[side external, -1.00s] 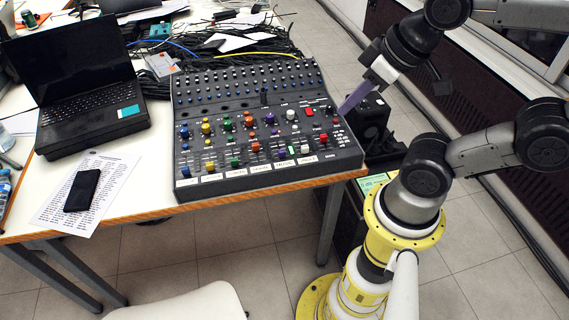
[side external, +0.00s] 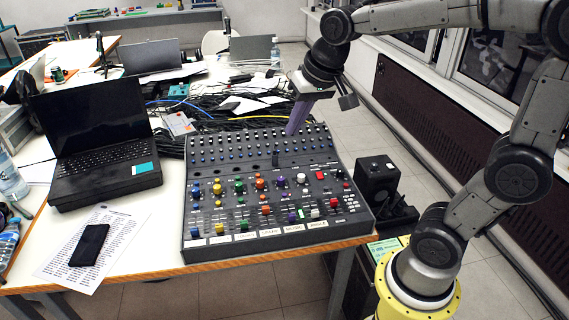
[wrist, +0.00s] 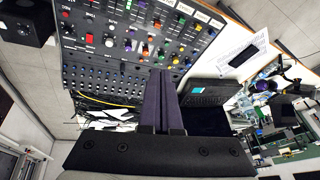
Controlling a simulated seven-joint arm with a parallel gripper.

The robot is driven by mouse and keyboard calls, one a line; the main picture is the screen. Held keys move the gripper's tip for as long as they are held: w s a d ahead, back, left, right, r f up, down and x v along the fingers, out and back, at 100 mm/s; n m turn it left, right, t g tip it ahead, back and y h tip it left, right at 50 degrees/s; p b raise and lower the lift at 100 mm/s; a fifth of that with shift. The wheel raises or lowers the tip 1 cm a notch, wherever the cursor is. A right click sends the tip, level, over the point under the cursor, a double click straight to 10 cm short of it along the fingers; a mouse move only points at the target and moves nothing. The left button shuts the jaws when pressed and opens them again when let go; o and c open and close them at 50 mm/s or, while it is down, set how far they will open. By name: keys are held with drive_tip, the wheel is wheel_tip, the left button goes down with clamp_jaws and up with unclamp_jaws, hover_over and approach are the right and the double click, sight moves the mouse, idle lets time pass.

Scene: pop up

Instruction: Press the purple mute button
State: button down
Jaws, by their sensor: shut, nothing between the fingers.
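The mixing console (side external: 228,222) lies on the table, with coloured knobs and buttons in rows. A purple knob (side external: 281,183) sits near its middle, and a smaller purple piece (side external: 291,217) is lower down near the front; I cannot tell which is the mute button, as the labels are too small to read. My gripper (side external: 289,133) has long purple fingers, shut and empty, pointing down over the console's back right part. In the wrist view, the shut fingers (wrist: 161,73) overlap the back part of the console (wrist: 100,75); their height above it is unclear.
An open laptop (side external: 100,150) and a phone (side external: 90,245) on paper are left of the console. Tangled cables (side external: 225,112) lie behind it. A black speaker box (side external: 376,182) stands to its right. The table's front edge runs just before the console.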

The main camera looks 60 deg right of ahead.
drive_tip(key=w+d+f+m+g, duration=0.2)
drive_tip(key=w+d+f, duration=0.3)
drive_tip(key=w+f, duration=0.4)
drive_tip(key=m+g, duration=0.1)
drive_tip(key=g, duration=0.2)
hover_over(284, 194)
wheel_tip(284, 194, down, 11)
drive_tip(key=shift+f, duration=3.8)
drive_tip(key=shift+f, duration=0.15)
drive_tip(key=shift+f, duration=0.4)
drive_tip(key=shift+r, duration=0.1)
wheel_tip(284, 194, up, 9)
